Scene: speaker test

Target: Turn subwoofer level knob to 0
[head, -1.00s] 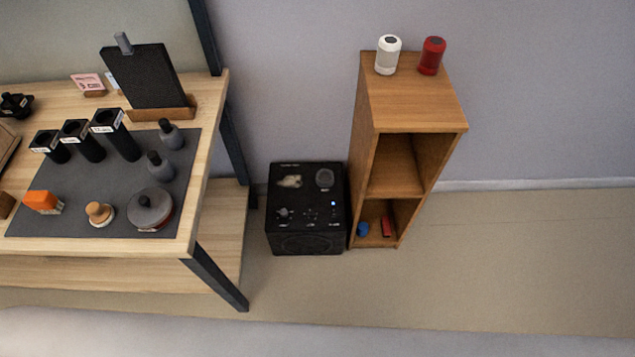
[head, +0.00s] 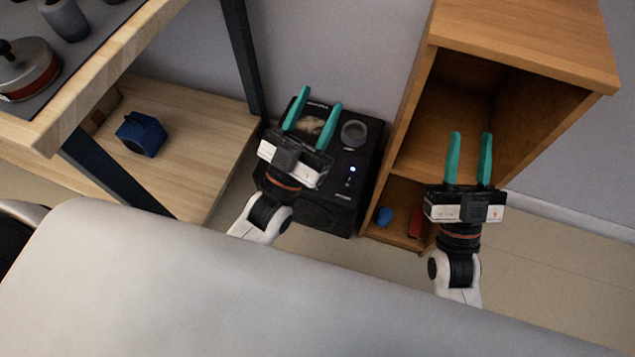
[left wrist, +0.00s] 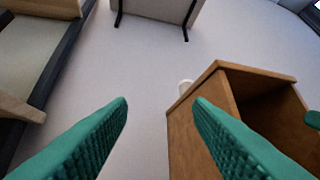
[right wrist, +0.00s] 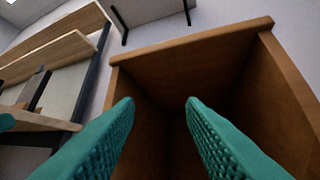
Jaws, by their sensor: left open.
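The black subwoofer (head: 338,205) stands on the floor between the wooden table and the shelf. On its top face are a large round grey knob (head: 354,132) and a small lit blue light. Smaller controls on its left part are hidden behind my left gripper, so I cannot read any level setting. My left gripper (head: 319,107) is open and empty, with teal fingers, above the subwoofer in the head view. My right gripper (head: 468,146) is open and empty in front of the shelf's opening.
The wooden shelf (head: 447,20) stands close to the subwoofer's right; a blue object (head: 383,216) and a red object (head: 415,222) are in its lower compartment. The wooden table (head: 105,75) has a lower board (head: 190,130) holding a blue box (head: 141,134). A dark table leg (head: 241,55) stands left of the subwoofer.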

